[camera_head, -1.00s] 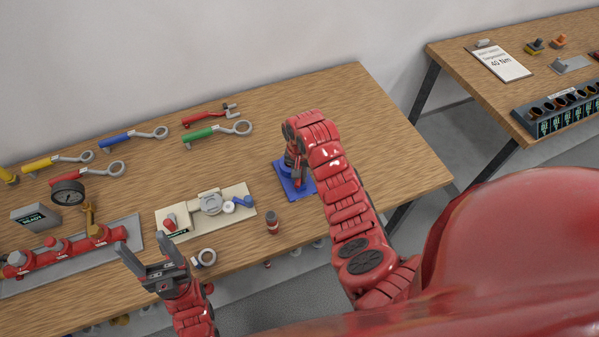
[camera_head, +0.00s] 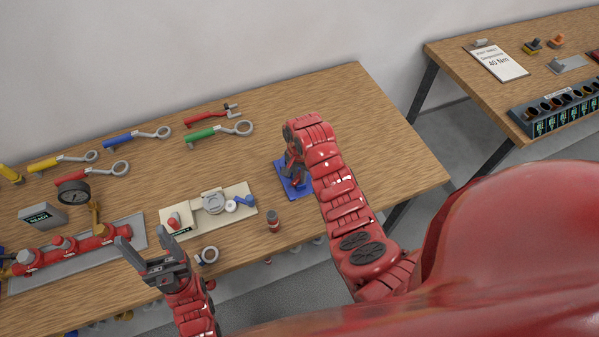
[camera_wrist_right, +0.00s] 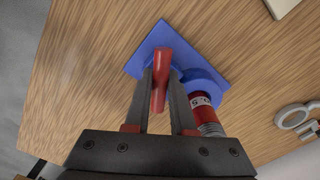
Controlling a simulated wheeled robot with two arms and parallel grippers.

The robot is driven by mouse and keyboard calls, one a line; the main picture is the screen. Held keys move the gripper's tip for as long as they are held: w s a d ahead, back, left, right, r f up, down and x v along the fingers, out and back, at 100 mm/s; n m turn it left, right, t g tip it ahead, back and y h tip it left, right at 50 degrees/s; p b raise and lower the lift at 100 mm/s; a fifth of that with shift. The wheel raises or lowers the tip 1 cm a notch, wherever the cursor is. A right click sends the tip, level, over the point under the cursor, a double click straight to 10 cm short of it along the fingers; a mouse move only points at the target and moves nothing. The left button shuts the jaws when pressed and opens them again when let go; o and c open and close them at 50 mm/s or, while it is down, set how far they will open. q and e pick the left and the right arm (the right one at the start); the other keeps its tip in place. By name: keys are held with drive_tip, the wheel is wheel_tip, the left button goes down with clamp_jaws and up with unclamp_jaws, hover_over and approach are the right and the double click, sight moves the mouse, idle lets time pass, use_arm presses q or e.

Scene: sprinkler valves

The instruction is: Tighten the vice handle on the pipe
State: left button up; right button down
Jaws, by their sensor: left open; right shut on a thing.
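The blue vice (camera_head: 284,179) stands on the wooden bench, partly hidden by my right arm in the head view. In the right wrist view its blue base plate (camera_wrist_right: 203,57) and a red bar-like handle (camera_wrist_right: 161,58) show. My right gripper (camera_wrist_right: 160,80) is shut on this red handle, with one finger on each side. My left gripper (camera_head: 150,249) is open and empty near the bench's front edge.
A beige board (camera_head: 176,236) with fittings lies left of the vice, and a small dark red-banded cylinder (camera_head: 273,222) stands in front. Several coloured wrenches lie at the back, including a green one (camera_head: 208,132). A red manifold (camera_head: 72,247) is far left. The bench's right end is clear.

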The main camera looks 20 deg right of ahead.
drive_tip(key=shift+m, duration=1.6)
drive_tip(key=m, duration=0.3)
drive_tip(key=shift+m, duration=0.7)
drive_tip(key=c, duration=0.7)
unclamp_jaws()
drive_tip(key=shift+r, duration=0.1)
